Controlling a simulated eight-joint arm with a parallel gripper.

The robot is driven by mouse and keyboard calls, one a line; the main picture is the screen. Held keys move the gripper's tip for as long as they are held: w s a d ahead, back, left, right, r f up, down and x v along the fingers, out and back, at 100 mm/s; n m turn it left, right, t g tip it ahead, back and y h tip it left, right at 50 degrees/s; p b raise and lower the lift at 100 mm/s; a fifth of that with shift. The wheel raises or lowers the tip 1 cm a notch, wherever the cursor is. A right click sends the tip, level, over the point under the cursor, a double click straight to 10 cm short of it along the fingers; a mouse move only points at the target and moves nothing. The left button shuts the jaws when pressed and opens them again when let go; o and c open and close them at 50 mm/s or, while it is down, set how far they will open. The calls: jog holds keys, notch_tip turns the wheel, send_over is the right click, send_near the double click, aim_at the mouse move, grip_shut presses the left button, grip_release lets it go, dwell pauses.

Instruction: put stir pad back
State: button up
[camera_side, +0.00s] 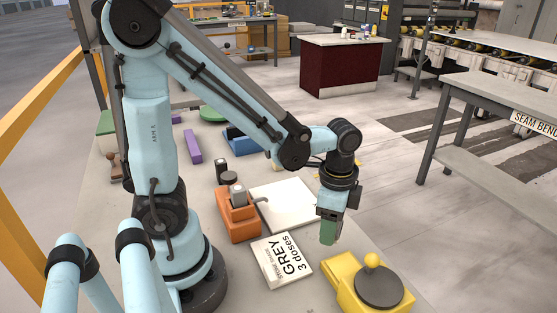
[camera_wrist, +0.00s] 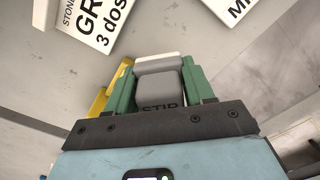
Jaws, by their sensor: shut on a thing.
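My gripper (camera_side: 329,230) hangs over the slab, fingers pointing down, between the white card and the yellow unit. In the wrist view its green fingers are shut on a grey block marked "STIR", the stir pad (camera_wrist: 160,88), with a pale edge at its far end. In the side view the pad is hidden or cannot be told apart from the fingers. A yellow unit (camera_side: 345,290) with a dark grey round plate (camera_side: 379,288) and a yellow knob (camera_side: 372,260) stands to the right and nearer the camera. A yellow edge (camera_wrist: 98,103) shows left of the fingers.
A card reading "GREY 3 doses" (camera_side: 270,273) lies left of my gripper. Behind it are a white board (camera_side: 290,208), an orange unit (camera_side: 238,224) and a dark jar (camera_side: 227,174). A blue tray (camera_side: 240,145) and purple bar (camera_side: 192,147) lie farther back.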

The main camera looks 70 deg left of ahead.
jog(key=shift+w+a+f, duration=0.2)
jog(key=shift+a+f, duration=0.1)
jog(key=shift+f, duration=1.95)
jog(key=shift+f, duration=0.1)
jog(key=o, duration=1.1)
